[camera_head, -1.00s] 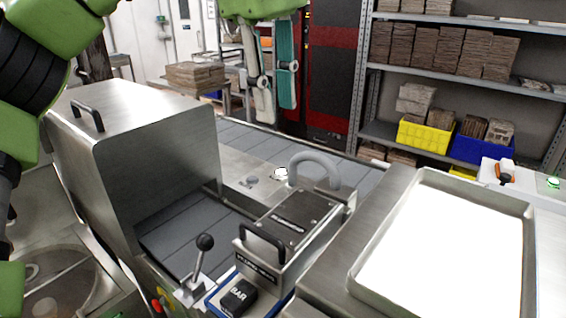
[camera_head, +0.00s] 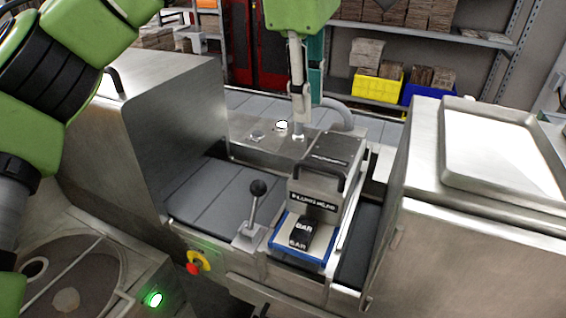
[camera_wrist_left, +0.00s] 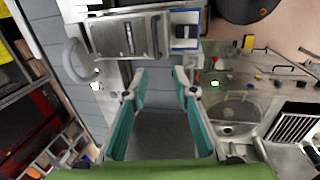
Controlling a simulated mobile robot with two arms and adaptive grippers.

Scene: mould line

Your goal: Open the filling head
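The filling head (camera_head: 340,150) is a steel box with a dark top plate, a labelled front and a black handle (camera_head: 322,178). It sits down over the conveyor line. It also shows near the top of the left wrist view (camera_wrist_left: 125,37). My left gripper (camera_head: 302,118) hangs behind and left of it in the head view, seen nearly edge-on. In the left wrist view its two teal-padded fingers (camera_wrist_left: 160,82) are spread with nothing between them, apart from the filling head. My right gripper is in neither view.
A steel hood (camera_head: 180,110) is at left, a steel cabinet with a white-filled tray (camera_head: 500,150) at right. A grey hose (camera_head: 338,112) curves behind.

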